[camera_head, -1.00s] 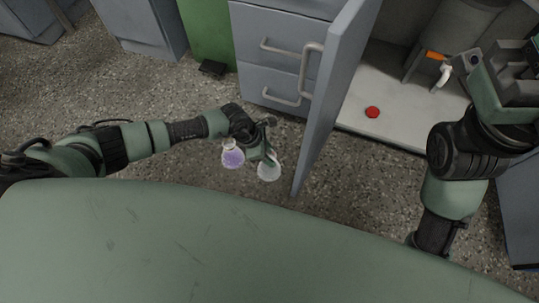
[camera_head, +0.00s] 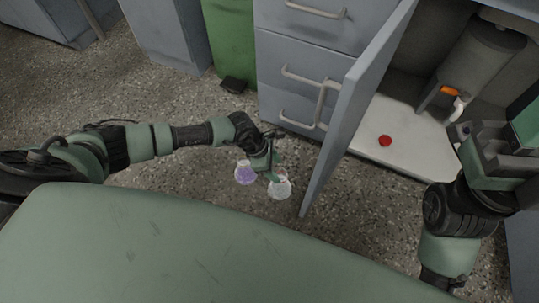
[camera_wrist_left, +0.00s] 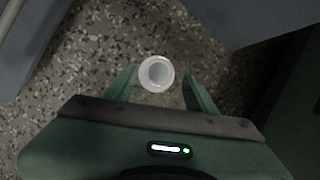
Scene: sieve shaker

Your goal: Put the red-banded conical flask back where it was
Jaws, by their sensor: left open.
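A round flask with purple liquid (camera_head: 245,175) and a clear flask (camera_head: 280,189) show against the speckled floor just below my left gripper (camera_head: 268,165). I cannot tell what bears them, and no red band is readable on either. In the left wrist view, a pale round flask mouth (camera_wrist_left: 156,73) shows from above between the spread fingers of my left gripper (camera_wrist_left: 159,84); which flask it belongs to is unclear. The left gripper is open. My right gripper (camera_head: 515,140) is at the right edge, partly cut off, and its fingers are not clear.
A grey cabinet door (camera_head: 352,112) stands open right of the flasks. Inside the cabinet, a red round object (camera_head: 385,141) lies on the pale floor panel (camera_head: 400,125), near a grey cylinder (camera_head: 485,55) with a tap. Grey drawers (camera_head: 290,65) and a green panel (camera_head: 232,40) are behind.

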